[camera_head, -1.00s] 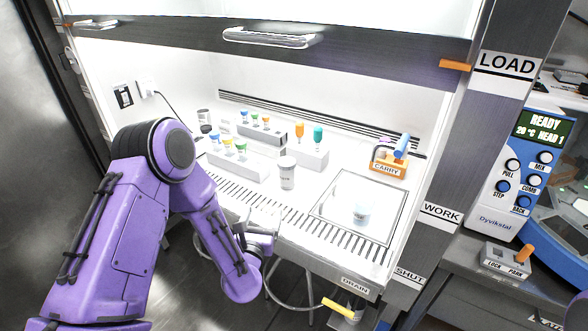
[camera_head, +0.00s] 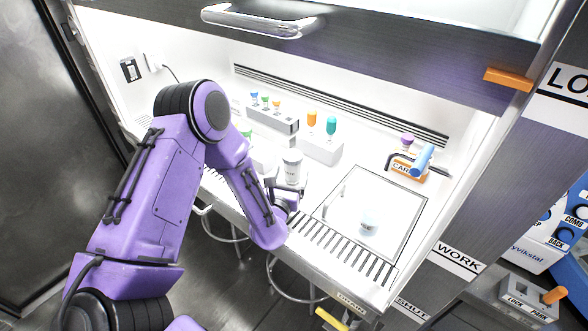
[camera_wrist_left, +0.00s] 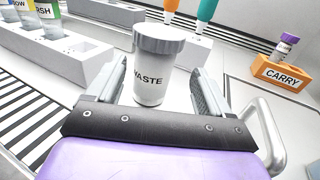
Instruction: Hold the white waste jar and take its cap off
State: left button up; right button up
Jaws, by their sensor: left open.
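The white waste jar (camera_head: 291,170) stands upright on the cabinet's work surface, behind the slotted grille. In the left wrist view the jar (camera_wrist_left: 150,85) shows the word WASTE, and its grey ribbed cap (camera_wrist_left: 159,40) is on top. My left gripper (camera_head: 287,186) reaches over the front edge to the jar. In the left wrist view my left gripper (camera_wrist_left: 160,88) is open, with one finger on each side of the jar's body. The fingers look apart from the jar, though contact on the left is hard to tell. My right gripper is not in view.
White racks (camera_head: 272,130) with coloured tubes stand behind and left of the jar. An orange CARRY holder (camera_head: 408,165) stands at the right. The raised sash (camera_head: 400,70) hangs above.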

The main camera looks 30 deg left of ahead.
pick_arm(q)
jog(key=x, duration=0.2)
jog(key=p+x, duration=0.1)
jog(key=x, duration=0.1)
jog(key=p+x, duration=0.1)
jog(key=x, duration=0.1)
jog(key=shift+a, duration=0.4)
jog(key=shift+w+a, duration=0.1)
jog(key=shift+w, duration=0.2)
jog(key=c, duration=1.1)
